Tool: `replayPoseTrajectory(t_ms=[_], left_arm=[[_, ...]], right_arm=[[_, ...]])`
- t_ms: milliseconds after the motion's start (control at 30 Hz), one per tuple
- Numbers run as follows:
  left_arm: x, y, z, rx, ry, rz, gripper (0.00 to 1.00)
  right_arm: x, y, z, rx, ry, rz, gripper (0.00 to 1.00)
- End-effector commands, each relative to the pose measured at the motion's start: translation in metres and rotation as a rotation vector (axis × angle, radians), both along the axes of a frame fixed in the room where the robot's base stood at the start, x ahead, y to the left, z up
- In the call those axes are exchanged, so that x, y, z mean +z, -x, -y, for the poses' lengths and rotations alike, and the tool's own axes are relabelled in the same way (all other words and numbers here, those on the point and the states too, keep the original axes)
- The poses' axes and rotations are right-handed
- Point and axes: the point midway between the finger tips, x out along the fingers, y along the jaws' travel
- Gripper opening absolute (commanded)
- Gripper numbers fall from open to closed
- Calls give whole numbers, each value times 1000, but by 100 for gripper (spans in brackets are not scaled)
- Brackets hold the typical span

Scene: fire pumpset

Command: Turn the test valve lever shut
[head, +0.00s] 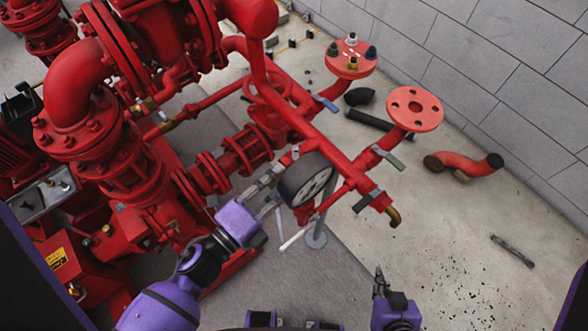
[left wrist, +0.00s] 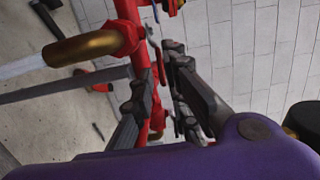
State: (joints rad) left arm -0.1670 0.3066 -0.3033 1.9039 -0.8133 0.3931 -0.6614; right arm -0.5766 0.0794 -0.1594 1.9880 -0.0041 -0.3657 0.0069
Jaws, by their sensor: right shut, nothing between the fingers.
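I cannot tell by marking which is the test valve lever. My left gripper (head: 271,190) is beside the black-rimmed round gauge (head: 307,182), left of the grey-blue lever. In the left wrist view its fingers (left wrist: 160,95) are apart, with red pipe beyond them; the brass spout (left wrist: 90,45) is left, a pale streak at its mouth. My right gripper (head: 379,280) is shut and empty, low in the picture.
Red pump pipework (head: 130,170) fills the left. Two round flanges (head: 351,59) (head: 415,108) rise behind the levers. A loose red pipe elbow (head: 465,165) and a dark bar (head: 512,251) lie on the floor. Open floor lies right, up to the grey block wall (head: 500,60).

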Motion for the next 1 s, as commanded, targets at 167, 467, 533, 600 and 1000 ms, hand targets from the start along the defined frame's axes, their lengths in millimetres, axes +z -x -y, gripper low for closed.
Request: replayPoseTrajectory(t_ms=[167,467,533,600,1000], left_arm=[[-1,31,-24,1,-1,-3,14],[0,56,-43,1,-1,-1,14],[0,57,-44,1,0,0,14],[0,57,-44,0,0,0,14],[-10,40,-46,-105,-68,35,0]], right_arm=[[0,1,0,-1,1,-1,0],[0,1,0,-1,1,-1,0],[0,1,0,-1,1,-1,0],[0,1,0,-1,1,-1,0],[-12,7,1,0,2,-17,0]])
